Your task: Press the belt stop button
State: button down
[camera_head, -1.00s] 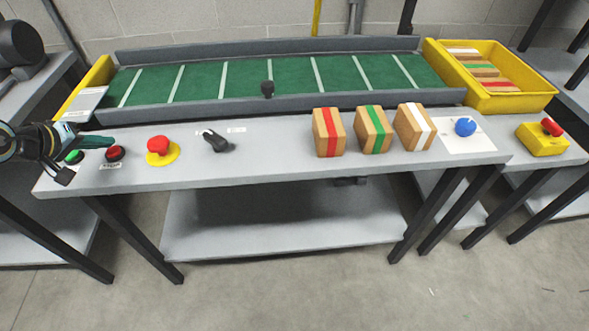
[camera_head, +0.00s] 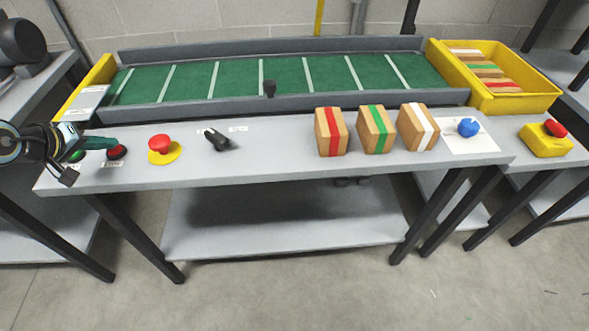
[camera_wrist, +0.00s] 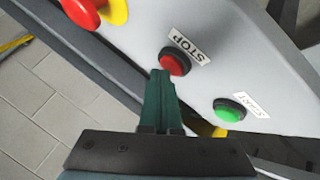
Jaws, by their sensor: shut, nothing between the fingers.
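The stop button (camera_wrist: 174,62) is a red cap in a black collar, beside a STOP label, in the wrist view. In the head view the stop button (camera_head: 117,152) is near the table's left end. My gripper (camera_wrist: 161,76) has dark green fingers that are shut and empty. Their tips overlap the near left edge of the button in the wrist view; I cannot tell whether they touch it. In the head view my gripper (camera_head: 112,143) reaches in from the left, its tips just over the button. The green belt (camera_head: 285,77) with white stripes lies behind.
The green start button (camera_wrist: 229,109) is close to the right in the wrist view. A red mushroom button on a yellow base (camera_head: 162,150) and a black lever (camera_head: 217,140) stand further right. Striped wooden blocks (camera_head: 376,130) stand at the table's right part.

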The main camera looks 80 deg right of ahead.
aim_at(112, 153)
jog(key=shift+r+p, duration=0.45)
jog(key=shift+p, duration=0.05)
dwell(0.3)
notch_tip(112, 153, up, 6)
jog(key=p, duration=0.5)
dwell(0.4)
dwell(0.4)
